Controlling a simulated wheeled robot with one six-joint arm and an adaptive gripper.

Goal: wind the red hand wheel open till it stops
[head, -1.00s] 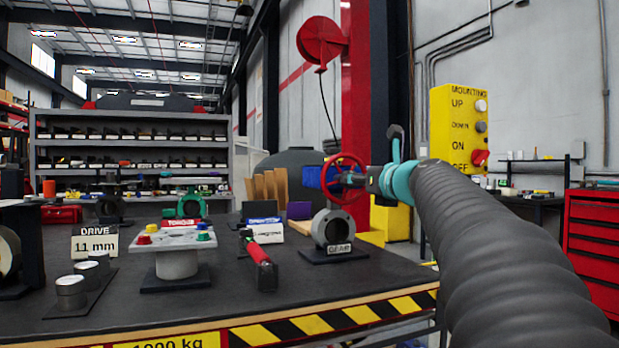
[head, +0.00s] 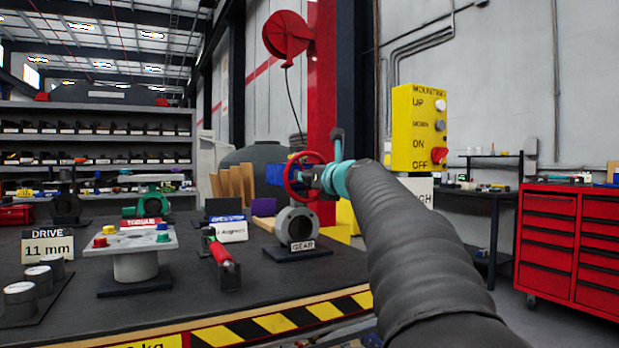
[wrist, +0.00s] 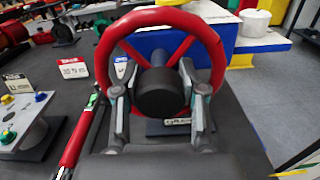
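The red hand wheel (head: 287,180) stands upright on the gear valve body (head: 297,224), which has a round opening and a GEAR label. In the wrist view the wheel's red rim (wrist: 160,16) faces me, with its spokes and dark round hub (wrist: 160,92) in the middle. My gripper (head: 314,179) is at the wheel's right side in the head view. In the wrist view my gripper (wrist: 152,80) is open, its two fingers apart on either side of the hub and overlapping the lower wheel. Whether the fingers touch the rim or spokes, I cannot tell.
The bench (head: 190,300) also holds a red-handled tool (head: 219,252), a grey plate with coloured knobs (head: 131,242) and a green part (head: 148,200). A yellow control box (head: 418,125) hangs behind my arm. A red cabinet (head: 570,245) stands at the right.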

